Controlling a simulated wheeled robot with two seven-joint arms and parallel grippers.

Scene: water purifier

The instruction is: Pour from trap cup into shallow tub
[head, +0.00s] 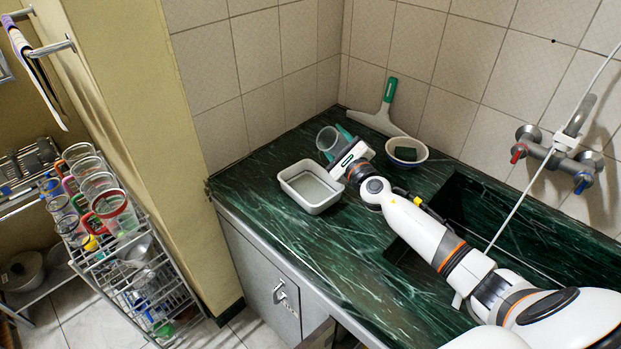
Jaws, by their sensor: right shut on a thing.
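The trap cup (327,138) is a greyish, see-through cup at the back of the green marble counter. My right gripper (339,143) is shut on it, with the arm reaching in from the lower right. The cup looks tilted, with its round opening toward the left front. The shallow tub (313,205) is a pale, rounded rectangular container just in front and to the left of the cup. The tub's grey floor shows; whether it holds liquid I cannot tell. My gripper hides part of the cup. My left gripper is out of view.
A white bowl (421,159) with a dark green sponge (406,153) stands right of the gripper. A green-handled squeegee (387,98) is by the wall. The sink (470,195) and wall tap (553,155) are at right. A rack of glasses (130,265) stands left.

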